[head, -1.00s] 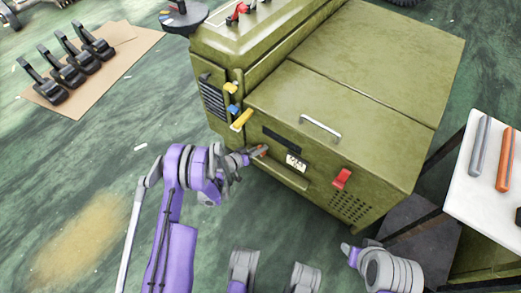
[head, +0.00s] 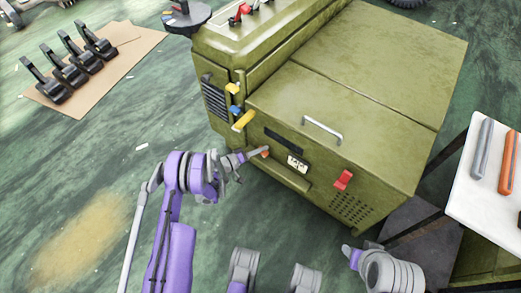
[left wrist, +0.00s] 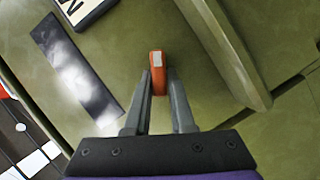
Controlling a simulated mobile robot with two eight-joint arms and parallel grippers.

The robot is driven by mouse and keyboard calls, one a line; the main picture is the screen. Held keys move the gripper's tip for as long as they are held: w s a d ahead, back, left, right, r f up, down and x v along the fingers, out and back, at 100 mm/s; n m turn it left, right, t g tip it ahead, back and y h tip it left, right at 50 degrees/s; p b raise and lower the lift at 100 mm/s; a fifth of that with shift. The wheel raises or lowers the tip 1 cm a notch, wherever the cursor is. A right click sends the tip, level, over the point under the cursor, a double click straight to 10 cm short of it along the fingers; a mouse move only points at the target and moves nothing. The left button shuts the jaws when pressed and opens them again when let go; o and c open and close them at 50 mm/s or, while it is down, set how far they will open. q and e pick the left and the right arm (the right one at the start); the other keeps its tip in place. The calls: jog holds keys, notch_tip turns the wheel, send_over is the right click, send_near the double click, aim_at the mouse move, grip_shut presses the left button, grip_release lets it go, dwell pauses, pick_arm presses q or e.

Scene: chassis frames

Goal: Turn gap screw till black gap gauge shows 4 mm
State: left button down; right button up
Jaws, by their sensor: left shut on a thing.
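A small orange knob (head: 265,154), which looks like the gap screw, is on the front face of the green machine (head: 335,95). My left gripper (head: 258,154) is at this face, its fingers closed on the orange knob, which also shows between the fingertips in the left wrist view (left wrist: 157,70). A dark strip (head: 283,139), possibly the black gap gauge, is on the face above the knob. It shows glossy in the left wrist view (left wrist: 75,65); I can read no value on it. My right gripper is not in view; only part of the right arm shows at lower right.
A white side table (head: 485,195) stands at right. The floor at left is mostly open.

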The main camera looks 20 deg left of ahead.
pick_arm(q)
jog(key=c, duration=0.8)
grip_release()
jog(key=shift+w+d, duration=0.1)
jog(key=p+v, duration=0.2)
jog(key=v, duration=0.9)
